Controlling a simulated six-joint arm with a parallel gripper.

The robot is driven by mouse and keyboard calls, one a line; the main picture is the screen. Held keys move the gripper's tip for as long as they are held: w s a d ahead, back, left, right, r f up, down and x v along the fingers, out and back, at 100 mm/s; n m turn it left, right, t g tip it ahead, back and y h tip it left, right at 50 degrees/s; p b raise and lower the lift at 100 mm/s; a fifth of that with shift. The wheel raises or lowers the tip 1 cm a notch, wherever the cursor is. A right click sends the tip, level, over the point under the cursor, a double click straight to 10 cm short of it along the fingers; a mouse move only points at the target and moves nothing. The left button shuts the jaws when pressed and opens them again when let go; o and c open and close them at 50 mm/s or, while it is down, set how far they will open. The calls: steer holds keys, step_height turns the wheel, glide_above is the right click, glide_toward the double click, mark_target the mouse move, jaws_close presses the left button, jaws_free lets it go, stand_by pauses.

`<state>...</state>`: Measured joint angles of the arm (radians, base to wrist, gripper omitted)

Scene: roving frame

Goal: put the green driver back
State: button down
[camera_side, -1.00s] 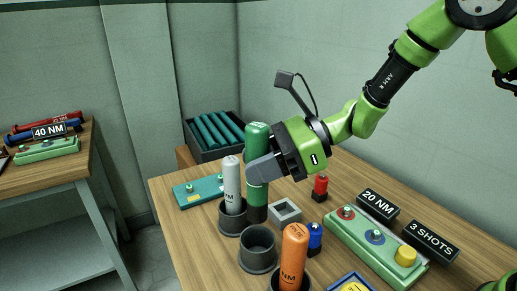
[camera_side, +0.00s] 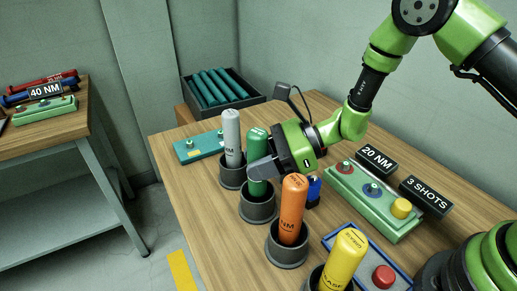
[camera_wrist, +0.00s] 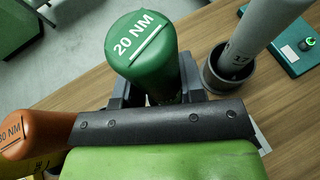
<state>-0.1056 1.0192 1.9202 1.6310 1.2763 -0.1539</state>
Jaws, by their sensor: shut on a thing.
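The green driver (camera_side: 257,143) stands upright in my gripper (camera_side: 262,171), whose jaws are shut around its upper body. Its lower end is in the mouth of a dark round cup (camera_side: 258,211), between the grey driver's cup and the orange driver's cup. Whether it rests on the cup's floor is hidden. In the wrist view the green driver (camera_wrist: 142,45) shows its "20 NM" cap between the jaws (camera_wrist: 158,92).
A grey driver (camera_side: 232,135), an orange driver (camera_side: 292,210) and a yellow driver (camera_side: 343,258) stand in cups in the same row. A green button box (camera_side: 372,205), a blue tray with a red button (camera_side: 383,277) and a dark crate (camera_side: 222,88) are nearby.

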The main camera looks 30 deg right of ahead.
steer(key=shift+f, duration=0.2)
steer(key=c, duration=0.6)
jaws_free()
steer(key=shift+c, duration=0.2)
steer(key=v, duration=1)
steer(key=s+r+n+g+h, duration=0.3)
steer(key=s+r+n+g, duration=0.1)
steer(key=s+r+n, duration=0.6)
steer(key=s+d+r+n+t+h, duration=0.6)
steer(key=s+r+n+h, duration=0.1)
steer(key=n, duration=0.1)
steer(key=shift+s+n, duration=0.25)
steer(key=shift+n, duration=0.05)
